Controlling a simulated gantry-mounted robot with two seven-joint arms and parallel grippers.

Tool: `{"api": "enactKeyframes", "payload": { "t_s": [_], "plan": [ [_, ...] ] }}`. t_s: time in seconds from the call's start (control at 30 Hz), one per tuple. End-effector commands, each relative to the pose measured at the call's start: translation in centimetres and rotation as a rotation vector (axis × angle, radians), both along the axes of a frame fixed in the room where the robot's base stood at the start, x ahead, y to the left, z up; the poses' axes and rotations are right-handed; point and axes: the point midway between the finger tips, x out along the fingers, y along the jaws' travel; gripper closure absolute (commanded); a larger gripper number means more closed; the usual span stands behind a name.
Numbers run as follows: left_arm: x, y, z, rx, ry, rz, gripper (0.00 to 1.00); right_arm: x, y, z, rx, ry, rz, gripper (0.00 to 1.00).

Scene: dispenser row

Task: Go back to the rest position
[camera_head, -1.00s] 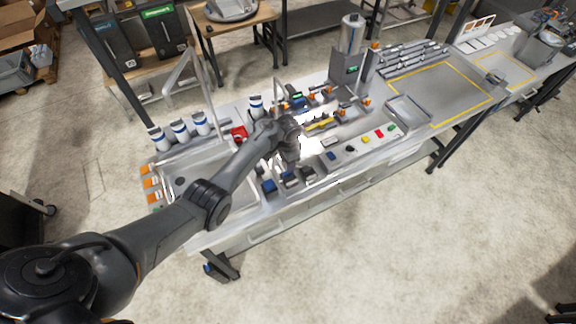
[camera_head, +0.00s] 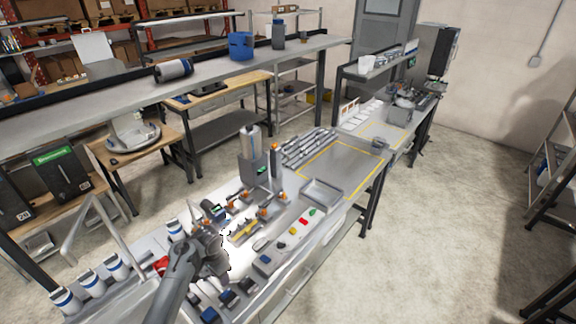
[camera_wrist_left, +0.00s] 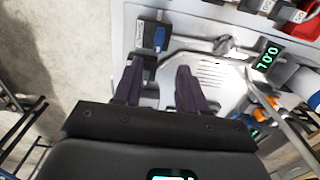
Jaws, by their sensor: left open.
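My left arm comes in from the bottom left in the head view. My left gripper (camera_head: 216,262) is over the workbench, beside the control panel with coloured buttons; its fingers are hard to make out there. In the left wrist view the two dark fingers of my left gripper (camera_wrist_left: 159,72) are spread apart with nothing between them. Beyond them lie a light slotted plate (camera_wrist_left: 213,75) and a small dark device with a blue part (camera_wrist_left: 153,38). My right gripper is not in either view.
White bottles (camera_head: 92,282) stand at the bench's left end, near a tall faucet-like bar (camera_head: 88,222). A dispenser with a clear cylinder (camera_head: 250,142) and an empty metal tray (camera_head: 322,194) are farther along. A green digital display (camera_wrist_left: 268,57) is near the gripper. Floor right of the bench is clear.

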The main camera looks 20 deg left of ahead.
Motion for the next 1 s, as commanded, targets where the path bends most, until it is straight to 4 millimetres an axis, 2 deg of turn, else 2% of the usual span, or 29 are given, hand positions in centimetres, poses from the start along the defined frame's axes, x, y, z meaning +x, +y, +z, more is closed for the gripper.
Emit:
{"api": "enactKeyframes", "payload": {
  "t_s": [0.17, 0.27, 0.47, 0.67, 0.8, 0.9, 1.0],
  "plan": [
    [-2.2, 0.0, -1.1, 0.051, -0.016, 0.025, 0.58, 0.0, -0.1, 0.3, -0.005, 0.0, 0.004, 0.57],
    [-4.7, -0.6, -1.8, 0.093, -0.042, 0.045, 0.58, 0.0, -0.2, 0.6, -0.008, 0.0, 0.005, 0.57],
    [-11.8, -3.9, -1.5, 0.146, -0.125, 0.085, 0.58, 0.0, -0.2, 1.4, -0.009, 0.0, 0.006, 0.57],
    [-20.2, -9.1, 1.7, 0.107, -0.211, 0.123, 0.58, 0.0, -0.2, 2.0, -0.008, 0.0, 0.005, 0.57],
    [-25.3, -12.3, 5.1, 0.047, -0.257, 0.157, 0.58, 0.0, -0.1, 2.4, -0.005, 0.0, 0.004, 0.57],
    [-28.0, -13.8, 7.3, 0.003, -0.278, 0.184, 0.58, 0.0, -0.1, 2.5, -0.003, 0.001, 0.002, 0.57],
    [-29.9, -14.8, 9.1, -0.03, -0.292, 0.207, 0.58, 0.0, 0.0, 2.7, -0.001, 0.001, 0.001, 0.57]
  ]
}}
